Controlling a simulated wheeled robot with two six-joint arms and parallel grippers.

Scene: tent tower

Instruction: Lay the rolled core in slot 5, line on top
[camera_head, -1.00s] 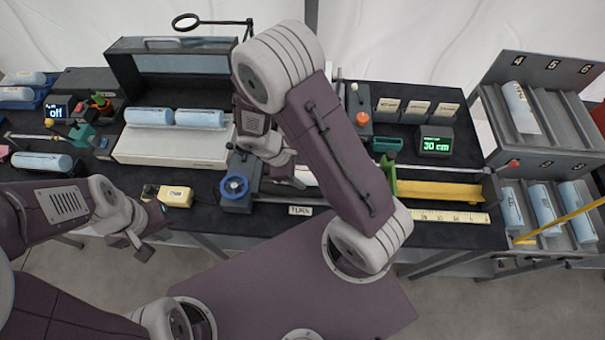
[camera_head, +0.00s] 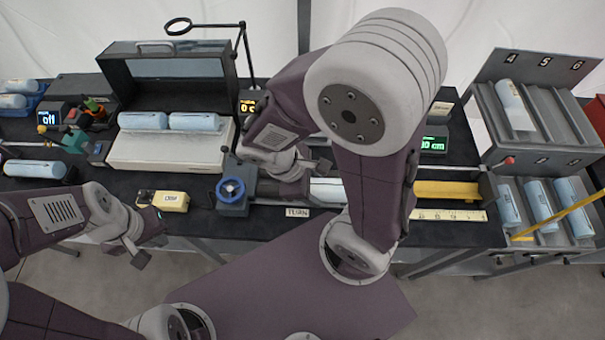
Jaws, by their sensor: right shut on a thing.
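A pale blue core (camera_head: 328,191) lies in the long trough of the bench device, partly hidden by my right arm. My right gripper (camera_head: 303,183) is at the core's left part, low over the trough, and is shut on it; its fingertips are mostly hidden. Whether the core has a line on top cannot be told. Slot 5 (camera_head: 550,116) is the middle channel of the upper rack at the right and looks empty. Slot 4 holds a blue core (camera_head: 513,104) with a white label. My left gripper (camera_head: 148,238) is open and empty in front of the table's edge.
The lower rack (camera_head: 524,224) holds several blue cores, with a yellow bar (camera_head: 565,219) slanting across it. A blue handwheel (camera_head: 231,190) stands left of the trough. A magnifier (camera_head: 180,26) stands behind.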

